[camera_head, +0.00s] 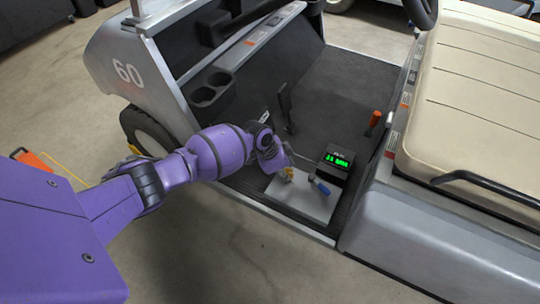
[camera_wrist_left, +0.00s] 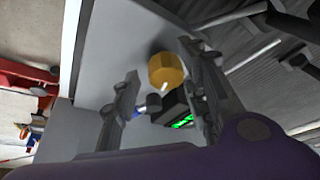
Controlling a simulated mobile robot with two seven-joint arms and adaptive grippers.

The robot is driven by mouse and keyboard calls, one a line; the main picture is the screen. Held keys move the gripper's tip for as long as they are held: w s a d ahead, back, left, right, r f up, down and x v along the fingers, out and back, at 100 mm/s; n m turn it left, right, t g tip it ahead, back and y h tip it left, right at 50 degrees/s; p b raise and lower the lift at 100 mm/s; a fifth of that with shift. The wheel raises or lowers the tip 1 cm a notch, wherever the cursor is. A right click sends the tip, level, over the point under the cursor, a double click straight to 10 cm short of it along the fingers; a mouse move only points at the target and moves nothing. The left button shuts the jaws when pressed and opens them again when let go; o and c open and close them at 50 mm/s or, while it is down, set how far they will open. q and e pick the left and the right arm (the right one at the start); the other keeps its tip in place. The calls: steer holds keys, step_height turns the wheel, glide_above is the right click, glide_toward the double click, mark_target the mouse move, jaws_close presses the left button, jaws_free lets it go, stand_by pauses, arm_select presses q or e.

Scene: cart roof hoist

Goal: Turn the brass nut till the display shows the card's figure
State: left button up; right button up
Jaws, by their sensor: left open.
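The brass nut (camera_head: 288,172) is a small gold piece on a pale plate (camera_head: 312,207) on the cart floor. In the left wrist view the nut (camera_wrist_left: 167,68) is a faceted knob with a white mark. My left gripper (camera_head: 281,165) is open just above the nut. In the wrist view its fingers (camera_wrist_left: 160,62) stand on either side of the nut, with gaps. I cannot make out the card. My right gripper is out of view.
A blue-handled piece (camera_head: 319,185) sits beside the nut, near the display. An orange-topped lever (camera_head: 374,122) and a black pedal (camera_head: 285,103) rise from the cart floor. The cream seat (camera_head: 475,90) is at right, the cup holders (camera_head: 208,89) at left.

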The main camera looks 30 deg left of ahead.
arm_select(q)
steer(key=shift+w+d+f, duration=0.15)
steer(key=shift+w+d, duration=0.05)
steer(key=shift+w, duration=0.05)
